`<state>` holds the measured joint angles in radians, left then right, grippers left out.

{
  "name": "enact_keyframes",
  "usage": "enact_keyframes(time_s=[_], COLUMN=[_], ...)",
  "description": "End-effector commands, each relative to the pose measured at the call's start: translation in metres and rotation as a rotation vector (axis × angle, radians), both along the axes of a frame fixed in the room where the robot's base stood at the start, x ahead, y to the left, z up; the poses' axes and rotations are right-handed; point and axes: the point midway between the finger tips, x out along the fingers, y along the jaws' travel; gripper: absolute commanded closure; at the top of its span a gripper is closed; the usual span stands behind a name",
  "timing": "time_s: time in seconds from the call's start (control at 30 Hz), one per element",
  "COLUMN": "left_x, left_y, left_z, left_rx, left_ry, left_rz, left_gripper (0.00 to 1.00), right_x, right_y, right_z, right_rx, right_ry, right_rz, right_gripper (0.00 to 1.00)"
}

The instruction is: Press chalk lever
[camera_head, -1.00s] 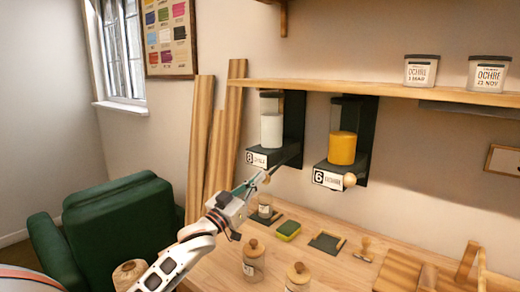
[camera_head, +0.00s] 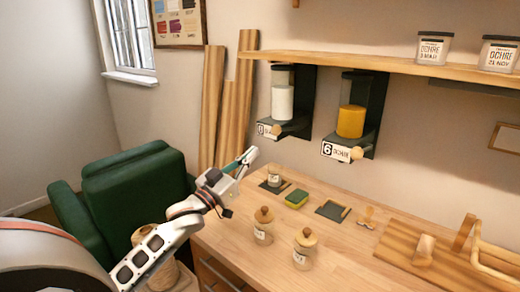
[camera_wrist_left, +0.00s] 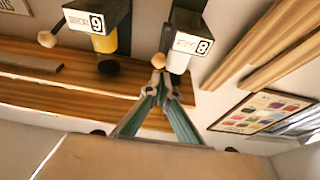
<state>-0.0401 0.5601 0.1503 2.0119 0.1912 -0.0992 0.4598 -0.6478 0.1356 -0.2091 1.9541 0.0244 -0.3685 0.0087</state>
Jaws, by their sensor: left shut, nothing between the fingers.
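The chalk dispenser (camera_head: 284,102) hangs under the shelf, with white powder in its clear hopper and a numbered label on its front. Its lever ends in a round wooden knob (camera_head: 276,129). My left gripper (camera_head: 250,154) is shut and empty, below and left of that knob in the head view, with a gap between. In the left wrist view, which is upside down, the shut fingertips (camera_wrist_left: 158,80) lie close to the knob (camera_wrist_left: 158,60) in the picture; contact is not clear. A small labelled jar (camera_head: 274,176) stands on a dark pad below the dispenser. My right gripper is out of view.
The ochre dispenser (camera_head: 350,120) hangs to the right, with its own wooden knob (camera_head: 357,153). A green armchair (camera_head: 130,200) is at left.

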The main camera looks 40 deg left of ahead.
Motion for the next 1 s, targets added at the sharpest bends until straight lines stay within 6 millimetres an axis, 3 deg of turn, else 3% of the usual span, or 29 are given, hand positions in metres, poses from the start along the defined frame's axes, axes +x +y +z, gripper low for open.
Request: enact_keyframes(time_s=[0.1, 0.3, 1.0], left_x=[-0.016, -0.03, -0.032], left_y=[0.001, 0.002, 0.003], left_z=[-0.006, -0.008, -0.007], left_rx=[-0.001, -0.002, -0.001], left_ry=[0.001, -0.001, -0.003], left_rz=[0.0, -0.001, 0.0], left_gripper=[1.0, 1.0, 1.0], right_x=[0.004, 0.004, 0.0], right_y=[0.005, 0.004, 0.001], right_z=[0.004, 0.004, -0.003], right_rx=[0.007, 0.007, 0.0], right_ry=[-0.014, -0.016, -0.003], right_rz=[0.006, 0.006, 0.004], right_gripper=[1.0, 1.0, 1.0])
